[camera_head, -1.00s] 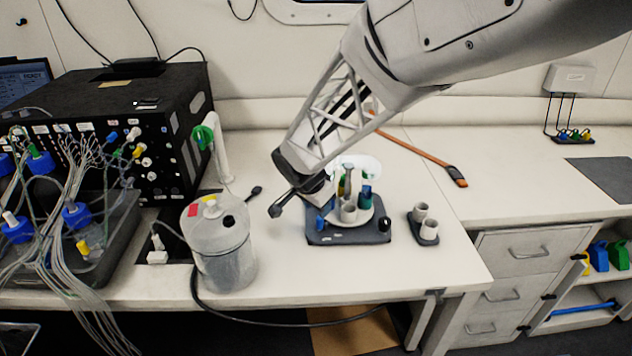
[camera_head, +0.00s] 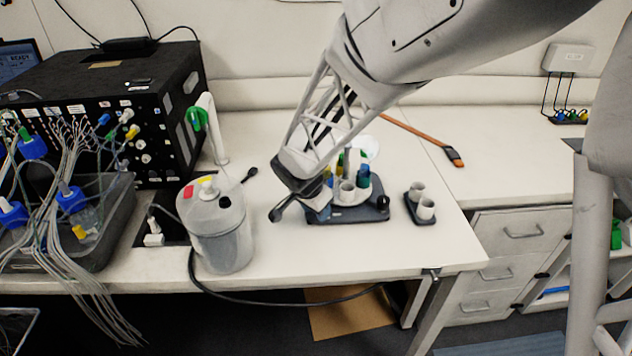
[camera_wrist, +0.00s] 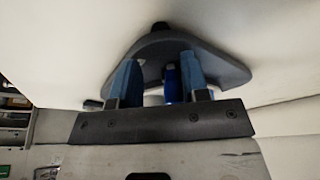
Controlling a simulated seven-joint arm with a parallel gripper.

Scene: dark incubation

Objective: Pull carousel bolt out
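The carousel has a dark grey base (camera_head: 350,214) on the bench and carries several pale cups and coloured vials (camera_head: 363,180). A black knob (camera_head: 383,203) stands at the base's right end; it also shows at the far tip of the base in the wrist view (camera_wrist: 160,27). I cannot tell for sure which part is the bolt. My gripper (camera_wrist: 157,60) has its two blue fingers apart, over the base. A dark blue upright piece (camera_wrist: 172,85) shows between them, closer to the right finger; contact cannot be told. The arm hides the carousel's left side in the head view.
A lidded grey canister (camera_head: 220,235) stands left of the carousel. A small two-cup holder (camera_head: 421,207) sits close on its right. An orange-handled tool (camera_head: 420,138) lies behind. A black box with tubing (camera_head: 110,115) fills the left. The bench's front edge is near.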

